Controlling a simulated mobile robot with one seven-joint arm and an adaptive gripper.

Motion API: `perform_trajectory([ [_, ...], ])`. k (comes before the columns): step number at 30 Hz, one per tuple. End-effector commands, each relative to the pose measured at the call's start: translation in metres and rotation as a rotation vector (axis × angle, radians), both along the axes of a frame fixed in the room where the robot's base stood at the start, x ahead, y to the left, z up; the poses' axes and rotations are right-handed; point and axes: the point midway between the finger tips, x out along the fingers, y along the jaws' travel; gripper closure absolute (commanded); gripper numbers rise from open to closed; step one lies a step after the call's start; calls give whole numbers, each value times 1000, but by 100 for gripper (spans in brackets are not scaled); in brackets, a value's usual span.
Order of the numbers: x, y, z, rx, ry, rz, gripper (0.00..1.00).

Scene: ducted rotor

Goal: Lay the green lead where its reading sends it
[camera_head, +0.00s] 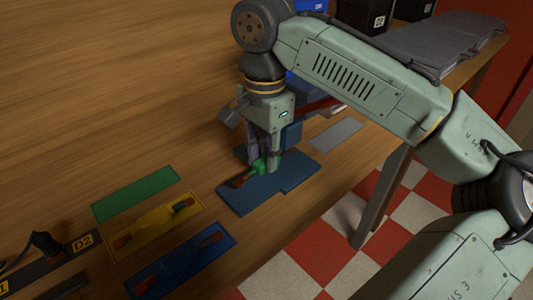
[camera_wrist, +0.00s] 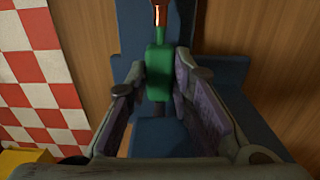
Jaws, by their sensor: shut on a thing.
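The green lead shows in the head view (camera_head: 258,167) and in the wrist view (camera_wrist: 158,72). It has a green body and a copper-coloured end. My gripper (camera_head: 262,160) is shut on the green body, low over a dark blue, stepped mat (camera_head: 250,199). In the wrist view my gripper's fingers (camera_wrist: 157,88) stand on both sides of the green body, and the mat (camera_wrist: 230,72) lies beneath. I cannot tell whether the lead touches the mat. The fingers hide part of the lead in the head view.
Left on the wooden table lie an empty green mat (camera_head: 135,193), a yellow mat (camera_head: 128,254) with a yellow lead (camera_head: 156,221), and a blue mat (camera_head: 220,253) with a blue lead. A dark strip labelled D2 (camera_head: 82,243) is far left. A grey mat (camera_head: 337,134) lies near the table's right edge.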

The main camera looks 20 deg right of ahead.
Motion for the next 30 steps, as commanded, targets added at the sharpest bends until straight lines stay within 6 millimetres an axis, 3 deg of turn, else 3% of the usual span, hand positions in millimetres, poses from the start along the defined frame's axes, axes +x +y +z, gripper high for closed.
perform_trajectory([
  [3,-3,-2,-11,0,4,-2,100],
  [15,-3,-1,-17,2,3,-1,100],
  [16,-3,-2,-17,1,3,-1,78],
  [24,-3,-2,-16,0,3,-1,60],
  [30,-3,-2,-16,0,3,-1,59],
])
